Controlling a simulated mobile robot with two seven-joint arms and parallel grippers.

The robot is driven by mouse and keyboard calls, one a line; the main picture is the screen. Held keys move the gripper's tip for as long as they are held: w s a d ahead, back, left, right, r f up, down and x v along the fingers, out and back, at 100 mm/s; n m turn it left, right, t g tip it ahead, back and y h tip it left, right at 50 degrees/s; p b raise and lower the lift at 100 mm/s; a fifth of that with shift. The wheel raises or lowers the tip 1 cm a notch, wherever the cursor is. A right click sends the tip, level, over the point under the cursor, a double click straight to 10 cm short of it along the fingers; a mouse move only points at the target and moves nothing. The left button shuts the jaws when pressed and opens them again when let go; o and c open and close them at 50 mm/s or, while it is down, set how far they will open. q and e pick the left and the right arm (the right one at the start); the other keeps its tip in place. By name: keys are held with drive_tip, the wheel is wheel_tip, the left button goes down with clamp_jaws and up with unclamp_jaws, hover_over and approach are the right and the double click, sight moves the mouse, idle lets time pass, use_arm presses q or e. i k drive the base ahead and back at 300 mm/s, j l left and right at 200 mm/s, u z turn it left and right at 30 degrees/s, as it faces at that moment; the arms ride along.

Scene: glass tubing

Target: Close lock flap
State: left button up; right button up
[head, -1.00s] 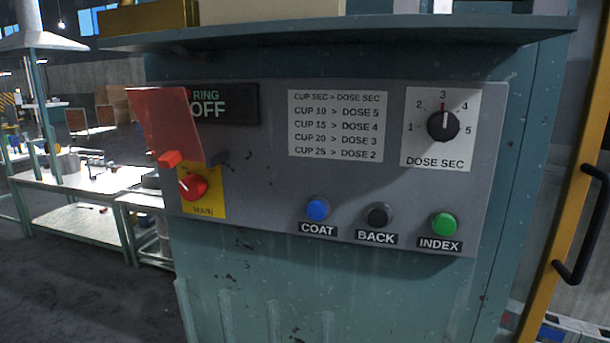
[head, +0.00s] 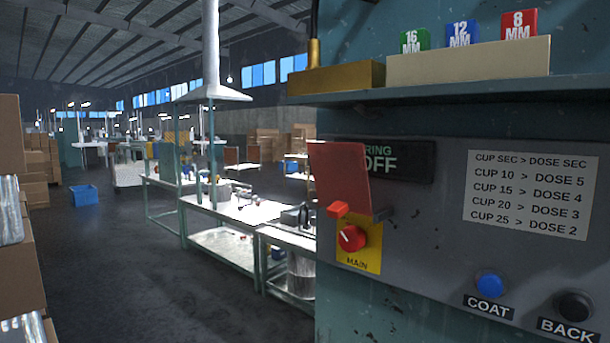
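The red lock flap (head: 341,175) stands raised on the grey control panel (head: 425,255) in the head view. It sticks up above the red MAIN rotary switch (head: 352,238) on its yellow plate (head: 358,258) and partly covers the RING OFF display (head: 400,161). A small red block (head: 338,209) sits at the flap's lower edge. The switch is uncovered. Neither of my grippers is in view.
A shelf edge (head: 470,96) juts out above the panel, carrying a block with 16, 12 and 8 MM tags (head: 465,60). Blue COAT (head: 489,285) and black BACK (head: 574,306) buttons are at the lower right. Metal benches (head: 235,215) stand left, beside open floor (head: 110,270).

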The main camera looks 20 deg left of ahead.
sight(341, 173)
drive_tip(key=i+j+u, duration=0.2)
drive_tip(key=j+u, duration=0.3)
drive_tip(key=i+j+u, duration=0.25)
drive_tip(key=j+u, duration=0.2)
drive_tip(key=i+j+u, duration=0.3)
drive_tip(key=u, duration=0.2)
drive_tip(key=i+z, duration=0.35)
drive_tip(key=i+j+z, duration=0.15)
drive_tip(key=z, duration=0.2)
drive_tip(key=i+j+z, duration=0.35)
drive_tip(key=i+z, duration=0.1)
drive_tip(key=z, duration=0.35)
drive_tip(key=i+z, duration=0.1)
drive_tip(key=z, duration=0.35)
drive_tip(key=i+z, duration=0.1)
drive_tip(key=z, duration=0.3)
drive_tip(key=i+j+z, duration=0.1)
drive_tip(key=z, duration=0.35)
